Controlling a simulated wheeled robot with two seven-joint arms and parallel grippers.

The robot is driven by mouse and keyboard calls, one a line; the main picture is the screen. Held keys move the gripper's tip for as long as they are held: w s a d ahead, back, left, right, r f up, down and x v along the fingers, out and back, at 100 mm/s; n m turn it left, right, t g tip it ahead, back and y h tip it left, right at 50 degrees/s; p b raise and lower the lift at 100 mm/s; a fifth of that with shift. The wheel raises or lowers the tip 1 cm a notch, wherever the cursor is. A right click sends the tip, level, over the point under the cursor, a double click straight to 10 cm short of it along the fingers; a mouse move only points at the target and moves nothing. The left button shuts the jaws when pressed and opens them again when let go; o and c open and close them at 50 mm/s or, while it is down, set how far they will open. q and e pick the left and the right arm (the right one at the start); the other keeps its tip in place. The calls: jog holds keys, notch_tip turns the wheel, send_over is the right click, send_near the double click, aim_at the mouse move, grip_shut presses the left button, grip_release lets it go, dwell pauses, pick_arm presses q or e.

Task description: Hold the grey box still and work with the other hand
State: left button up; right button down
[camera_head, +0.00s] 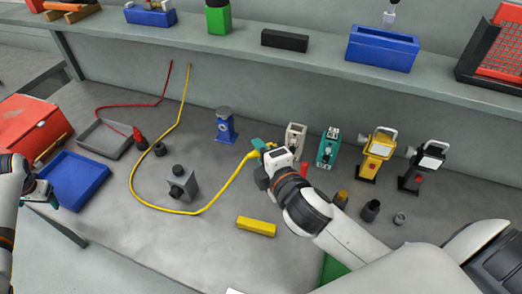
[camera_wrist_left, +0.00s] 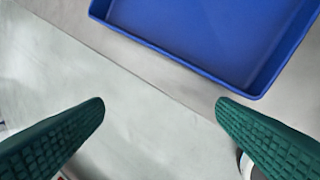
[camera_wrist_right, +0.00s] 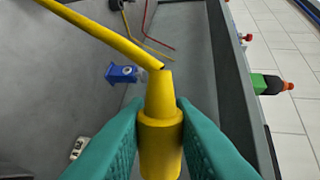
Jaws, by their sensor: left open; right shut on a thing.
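The grey box (camera_head: 183,187) stands on the bench left of centre, with dark round fittings on its top and front. No gripper touches it. My right gripper (camera_head: 258,149) is shut on the yellow plug (camera_wrist_right: 160,135) at the end of the yellow cable (camera_head: 200,211). The cable loops from the back wall around the left and front of the grey box to the plug. My left gripper (camera_head: 50,196) is open and empty at the left edge. In the left wrist view (camera_wrist_left: 160,110) its fingers are apart, near the blue tray (camera_wrist_left: 215,65).
A grey tray (camera_head: 88,145) with a red cable (camera_head: 124,107) stands behind the blue tray. A blue device (camera_head: 225,127) stands at the back. Several devices and dark cylinders stand right of my right gripper. A yellow block (camera_head: 256,226) lies in front. A shelf (camera_head: 330,67) runs above the bench.

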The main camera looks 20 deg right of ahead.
pick_arm(q)
jog(key=w+d+r+m+h, duration=0.1)
jog(key=d+r, duration=0.2)
jog(key=d, duration=0.5)
jog(key=w+d+r+m+h, duration=0.15)
jog(key=d+r, duration=0.25)
jog(key=d, duration=0.5)
pick_arm(e)
jog(key=shift+d, duration=0.15)
pick_arm(q)
jog(key=m+g, duration=0.3)
send_near(178, 167)
jog(key=w+a+f, duration=0.3)
jog(key=w+a, duration=0.1)
jog(key=a, duration=0.2)
jog(key=shift+n+h, duration=0.25)
jog(key=s+d+f, duration=0.2)
jog(key=d, duration=0.1)
jog(key=s+d+f, duration=0.1)
jog(key=s+d, duration=0.1)
jog(key=shift+d+f, duration=0.15)
jog(key=shift+d, duration=0.1)
jog(key=shift+s+f, duration=0.1)
jog(key=shift+f, duration=4.45)
jog(key=c, duration=1.1)
